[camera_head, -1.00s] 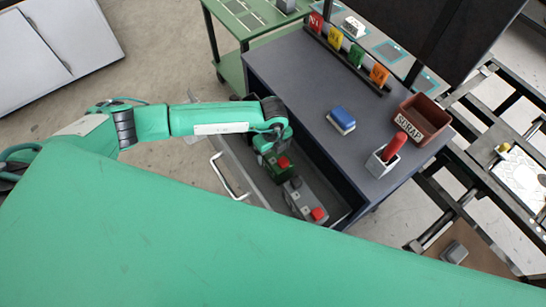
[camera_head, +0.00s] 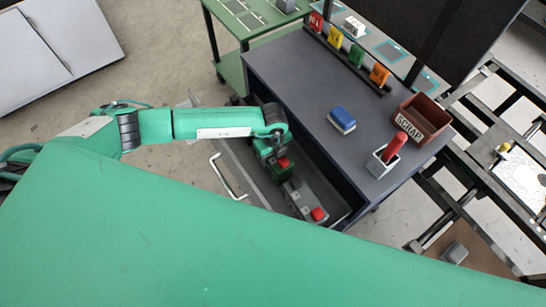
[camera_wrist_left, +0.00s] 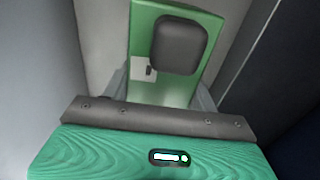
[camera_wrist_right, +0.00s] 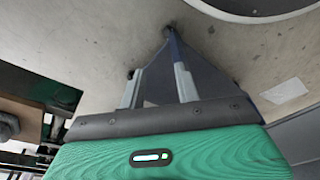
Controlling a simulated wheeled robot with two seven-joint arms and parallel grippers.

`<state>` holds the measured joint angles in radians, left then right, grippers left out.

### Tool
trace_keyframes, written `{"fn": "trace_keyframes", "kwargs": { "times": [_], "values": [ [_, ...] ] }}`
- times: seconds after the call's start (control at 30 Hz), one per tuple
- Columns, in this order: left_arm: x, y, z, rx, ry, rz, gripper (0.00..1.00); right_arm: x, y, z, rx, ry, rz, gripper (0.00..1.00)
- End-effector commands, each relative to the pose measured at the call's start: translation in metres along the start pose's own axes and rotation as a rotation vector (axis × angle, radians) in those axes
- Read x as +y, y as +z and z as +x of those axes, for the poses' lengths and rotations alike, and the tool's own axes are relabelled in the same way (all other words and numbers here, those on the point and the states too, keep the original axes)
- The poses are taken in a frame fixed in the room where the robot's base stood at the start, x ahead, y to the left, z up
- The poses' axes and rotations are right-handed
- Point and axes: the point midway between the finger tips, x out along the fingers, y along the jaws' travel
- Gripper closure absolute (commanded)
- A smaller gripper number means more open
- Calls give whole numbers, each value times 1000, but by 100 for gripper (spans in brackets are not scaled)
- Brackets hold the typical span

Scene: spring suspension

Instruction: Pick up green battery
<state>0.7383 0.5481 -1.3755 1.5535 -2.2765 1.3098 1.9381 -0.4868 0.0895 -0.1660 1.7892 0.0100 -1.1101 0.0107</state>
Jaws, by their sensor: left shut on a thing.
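The green battery (camera_head: 277,172), with a red cap on top, is in the open drawer (camera_head: 231,177) of the dark cabinet. My left gripper (camera_head: 268,153) reaches into the drawer from above and is shut on the battery. In the left wrist view the green battery (camera_wrist_left: 139,42), with a dark grey block on its face, sits between the fingers, whose tips are mostly hidden. My right gripper (camera_wrist_right: 157,75) shows only in the right wrist view. It is open and empty, with its two fingers apart above the floor.
A grey battery with a red cap (camera_head: 318,214) lies in the drawer nearer the front right. On the cabinet top are a blue-and-white block (camera_head: 341,119), a brown SCRAP bin (camera_head: 424,120), a holder with a red item (camera_head: 383,161) and a row of coloured tags (camera_head: 357,55).

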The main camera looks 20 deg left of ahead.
Motion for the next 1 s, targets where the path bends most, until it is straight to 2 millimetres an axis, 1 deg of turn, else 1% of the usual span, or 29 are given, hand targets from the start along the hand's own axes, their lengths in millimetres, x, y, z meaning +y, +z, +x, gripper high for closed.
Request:
{"fn": "trace_keyframes", "kwargs": {
  "times": [0.03, 0.27, 0.37, 0.47, 0.57, 0.77, 1.0],
  "values": [
    [-3, 1, -4, 0, -7, 0, 100, 0, 0, -1, 0, 0, 0, 67],
    [-3, 1, -7, 0, -7, 0, 100, 0, 0, -1, 0, 0, 0, 67],
    [-3, 1, -14, 0, -8, 0, 100, 0, 0, -1, 1, 0, -1, 67],
    [-3, 1, -28, 0, -10, 0, 100, 0, 1, 0, 2, 0, -1, 67],
    [-4, 1, -46, -1, -11, 0, 100, 0, 2, 4, 3, 0, -1, 67],
    [-3, 1, -92, -2, -11, 2, 100, 1, 8, 12, -7, 1, -2, 67],
    [-3, 1, -145, -1, -11, 2, 100, 2, 3, 15, 4, 3, -3, 67]
  ]
}}
